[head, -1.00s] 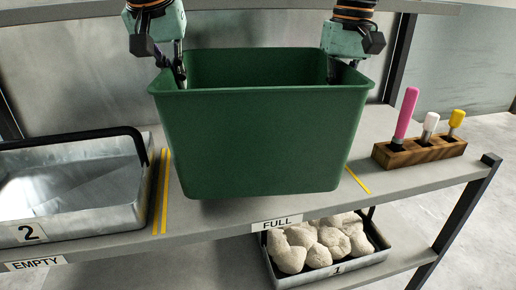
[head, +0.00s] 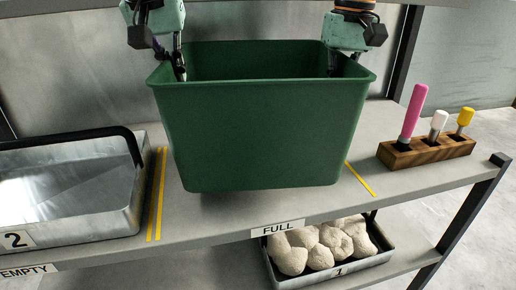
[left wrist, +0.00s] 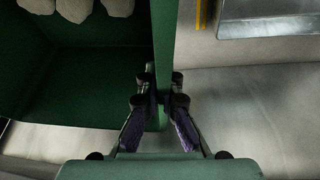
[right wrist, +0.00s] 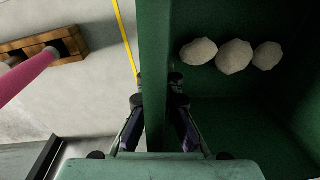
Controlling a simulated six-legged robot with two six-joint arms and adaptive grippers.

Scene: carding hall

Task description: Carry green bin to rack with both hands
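The green bin (head: 265,135) hangs upright over the rack's upper shelf (head: 215,215), between two sets of yellow lines. A dark shadow lies under it; it looks slightly above the shelf, but I cannot tell for sure whether it touches. My left gripper (head: 178,68) is shut on the bin's left wall; in the left wrist view its fingers (left wrist: 160,105) straddle the wall. My right gripper (head: 335,68) is shut on the right wall, with its fingers (right wrist: 160,100) on both sides. Pale lumps (right wrist: 234,56) lie inside the bin.
A metal tray marked 2 (head: 128,222) stands left of the yellow lines (head: 157,195). A wooden block (head: 428,150) with pink, white and yellow-handled tools stands right. A FULL label (head: 277,228) marks the shelf edge.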

